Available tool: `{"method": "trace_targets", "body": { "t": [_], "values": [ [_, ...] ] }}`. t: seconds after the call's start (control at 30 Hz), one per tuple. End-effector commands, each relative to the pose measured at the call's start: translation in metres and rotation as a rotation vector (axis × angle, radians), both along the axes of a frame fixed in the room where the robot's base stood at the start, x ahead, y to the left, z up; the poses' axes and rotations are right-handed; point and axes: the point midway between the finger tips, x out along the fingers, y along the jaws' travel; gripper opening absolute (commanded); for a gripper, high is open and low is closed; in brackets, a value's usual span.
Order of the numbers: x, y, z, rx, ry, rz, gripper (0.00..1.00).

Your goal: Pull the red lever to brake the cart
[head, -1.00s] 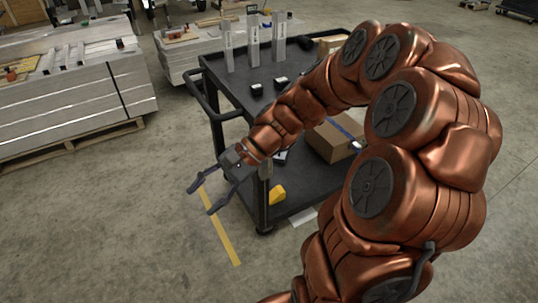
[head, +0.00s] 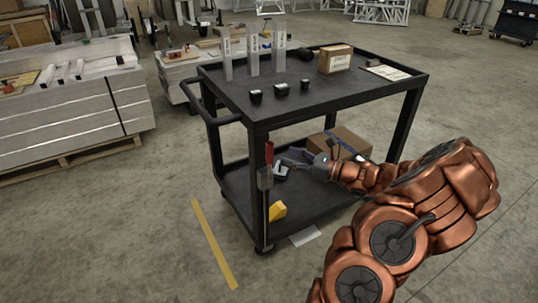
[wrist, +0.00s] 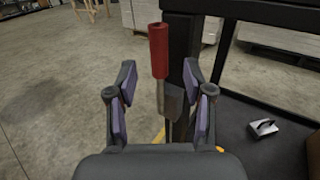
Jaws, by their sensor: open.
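The red lever (head: 268,153) stands upright at the near leg of the black cart (head: 340,97), below the top shelf. In the wrist view the lever's red handle (wrist: 159,50) rises above a grey metal shaft, beside the dark cart post. My gripper (head: 290,158) is just to the right of the lever in the head view, low between the two shelves. In the wrist view my gripper (wrist: 160,97) is open, with one finger on each side of the lever's shaft and a visible gap to it. The shaft's lower end is hidden by my gripper's body.
Clear blocks, small black items and a box (head: 335,59) are on top. Floor left of the cart is clear around a yellow stripe (head: 213,243).

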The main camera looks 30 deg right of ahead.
Motion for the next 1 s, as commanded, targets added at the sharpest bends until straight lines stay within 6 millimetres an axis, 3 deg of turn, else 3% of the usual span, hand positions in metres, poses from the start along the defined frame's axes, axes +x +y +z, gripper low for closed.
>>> {"method": "trace_targets", "body": {
  "t": [0.6, 1.0],
  "values": [
    [0.061, 0.035, 0.000, -0.001, 0.000, 0.005, 0.52],
    [0.066, 0.038, 0.000, -0.001, 0.000, 0.004, 0.52]
  ]
}}
